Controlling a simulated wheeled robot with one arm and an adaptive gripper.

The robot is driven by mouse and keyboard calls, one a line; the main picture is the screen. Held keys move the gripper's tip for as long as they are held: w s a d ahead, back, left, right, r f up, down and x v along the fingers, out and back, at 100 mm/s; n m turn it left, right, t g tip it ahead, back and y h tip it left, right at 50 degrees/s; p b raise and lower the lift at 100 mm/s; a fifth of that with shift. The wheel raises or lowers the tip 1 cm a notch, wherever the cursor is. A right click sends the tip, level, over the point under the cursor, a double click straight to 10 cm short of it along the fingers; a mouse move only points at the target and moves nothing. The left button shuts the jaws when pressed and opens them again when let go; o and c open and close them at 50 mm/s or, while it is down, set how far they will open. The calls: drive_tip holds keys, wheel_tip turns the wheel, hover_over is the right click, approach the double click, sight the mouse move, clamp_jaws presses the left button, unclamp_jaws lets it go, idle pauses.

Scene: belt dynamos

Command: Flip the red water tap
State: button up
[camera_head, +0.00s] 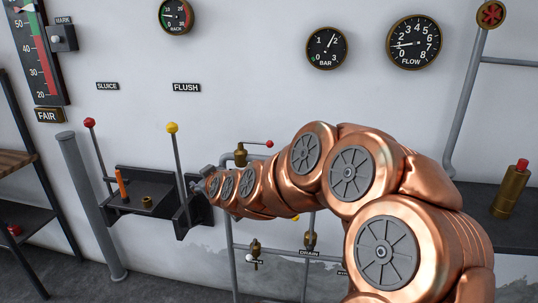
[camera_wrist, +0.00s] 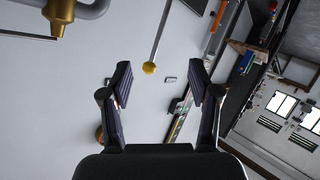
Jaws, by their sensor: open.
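The red-tipped tap (camera_head: 268,143) is a small lever on a brass valve body (camera_head: 240,155), on a grey wall pipe right of the yellow-knobbed lever. My gripper (camera_head: 198,186) is left of and below this valve, close to the yellow lever's rod, and partly hidden by my copper arm. In the wrist view, my gripper (camera_wrist: 162,82) has its two fingers spread with nothing between them. A brass valve body (camera_wrist: 60,12) on a grey pipe shows at the top left of that view. Its red handle is not visible there.
The yellow-knobbed lever (camera_head: 172,128) rises beside my gripper; its knob (camera_wrist: 149,68) appears between the fingers' directions. A red-knobbed lever (camera_head: 90,123) stands farther left. Taps with white (camera_head: 250,261) and yellow (camera_head: 295,217) ends sit lower. A black shelf (camera_head: 145,203) is at left.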

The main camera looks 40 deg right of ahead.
drive_tip(key=d+m+h+b, duration=0.15)
drive_tip(key=d+h, duration=0.25)
drive_tip(key=d, duration=0.6)
drive_tip(key=m+h+b, duration=0.2)
drive_tip(key=h, duration=0.3)
approach(269, 146)
drive_tip(key=x, duration=1)
drive_tip(key=shift+w+d+p, duration=0.15)
drive_tip(key=shift+w+p, duration=0.1)
drive_tip(key=shift+p, duration=0.15)
drive_tip(key=shift+w+d, duration=0.25)
drive_tip(key=shift+w, duration=0.1)
clamp_jaws()
drive_tip(key=shift+d, duration=0.1)
